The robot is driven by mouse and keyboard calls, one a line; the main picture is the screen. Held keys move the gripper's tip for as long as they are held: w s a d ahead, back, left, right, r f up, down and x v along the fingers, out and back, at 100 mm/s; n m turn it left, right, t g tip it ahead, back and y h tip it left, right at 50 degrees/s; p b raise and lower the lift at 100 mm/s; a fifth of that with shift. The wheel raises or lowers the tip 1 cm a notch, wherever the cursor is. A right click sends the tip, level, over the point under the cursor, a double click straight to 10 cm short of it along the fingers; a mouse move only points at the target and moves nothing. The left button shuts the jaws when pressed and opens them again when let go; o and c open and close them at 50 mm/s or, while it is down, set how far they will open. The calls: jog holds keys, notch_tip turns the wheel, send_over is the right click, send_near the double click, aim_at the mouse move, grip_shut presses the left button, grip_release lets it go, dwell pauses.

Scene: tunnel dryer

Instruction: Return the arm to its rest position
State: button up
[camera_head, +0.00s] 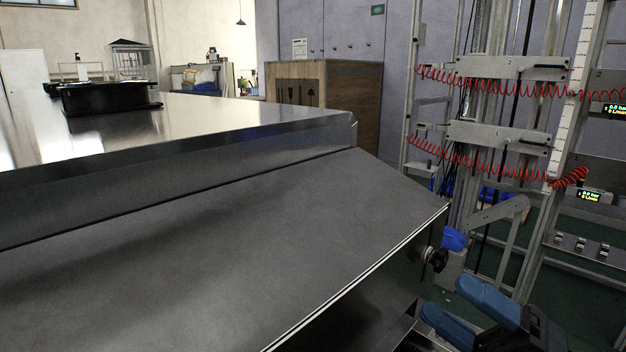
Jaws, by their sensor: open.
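My gripper (448,300) shows at the lower right of the head view, with two blue fingers spread apart and nothing seen between them. Its dark body is cut off by the bottom edge of the picture. The fingers are to the right of the sloping grey metal panel (250,235) of the large machine and below the panel's right corner. I cannot tell the exact distance between them. Most of my arm is out of view.
The machine's shiny flat top (220,112) carries a black box (108,97) at the far left. A metal frame (500,140) with red coiled hoses stands at the right. A wooden cabinet (350,100) stands behind. Green floor (575,270) shows at the right.

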jog(key=s+d+f+m+t+h+p, duration=0.1)
jog(key=s+f+m+h, duration=0.2)
jog(key=s+m+h, duration=0.3)
jog(key=s+d+f+m+t+h+p, duration=0.1)
jog(key=s+f+m+h, duration=0.2)
jog(key=s+m+h, duration=0.4)
jog(key=s+d+f+m+t+h+p, duration=0.1)
jog(key=s+m+h, duration=0.6)
jog(key=s+m, duration=1.2)
jog(key=shift+s+d+f+t, duration=0.3)
jog(key=shift+s+d+f, duration=0.15)
jog(key=shift+s+f, duration=0.6)
